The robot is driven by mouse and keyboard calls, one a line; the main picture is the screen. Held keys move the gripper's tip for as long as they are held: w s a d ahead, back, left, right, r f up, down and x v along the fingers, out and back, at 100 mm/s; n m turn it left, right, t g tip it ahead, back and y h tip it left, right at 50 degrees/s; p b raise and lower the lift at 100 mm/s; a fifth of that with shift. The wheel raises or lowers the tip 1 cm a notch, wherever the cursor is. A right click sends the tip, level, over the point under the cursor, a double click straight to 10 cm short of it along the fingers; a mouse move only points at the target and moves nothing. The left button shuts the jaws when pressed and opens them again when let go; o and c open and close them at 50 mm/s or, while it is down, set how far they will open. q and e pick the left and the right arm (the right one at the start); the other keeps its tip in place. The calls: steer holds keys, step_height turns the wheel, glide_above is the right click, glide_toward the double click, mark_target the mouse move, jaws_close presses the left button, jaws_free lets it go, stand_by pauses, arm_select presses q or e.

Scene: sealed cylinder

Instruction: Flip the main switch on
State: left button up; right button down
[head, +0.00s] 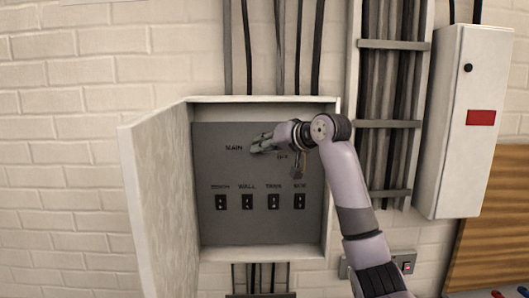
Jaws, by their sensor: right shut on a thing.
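An open electrical box (195,254) hangs on the wall, with a grey panel (225,175) inside. The word MAIN is printed on the panel's upper left, and OFF shows in part beside my gripper. My right gripper (256,147) is at the panel just right of the MAIN label, shut on the main switch, which it and the wrist largely hide. I cannot make out the switch's position. Below is a row of several small black switches (247,202) with labels above them. My left gripper is not in view.
The box's door (158,200) stands open to the left. Cables run above and below the box. A cable tray (390,125) and a closed grey cabinet (465,120) with a red label are to the right. A socket plate (405,264) is at lower right.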

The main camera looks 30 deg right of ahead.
steer(key=shift+w+d+r+m+g+y, duration=0.1)
steer(key=shift+w+r+m+g+y, duration=0.1)
steer(key=shift+r+m+g, duration=0.3)
steer(key=shift+w+d+r+m+g+y, duration=0.1)
steer(key=shift+w+r+m+g, duration=0.1)
steer(key=shift+r+g, duration=0.45)
steer(key=shift+g, duration=0.25)
steer(key=c, duration=1.9)
jaws_free()
steer(key=o, duration=0.4)
steer(key=shift+w+f, duration=0.1)
steer(key=shift+f, duration=0.2)
steer(key=v, duration=1.2)
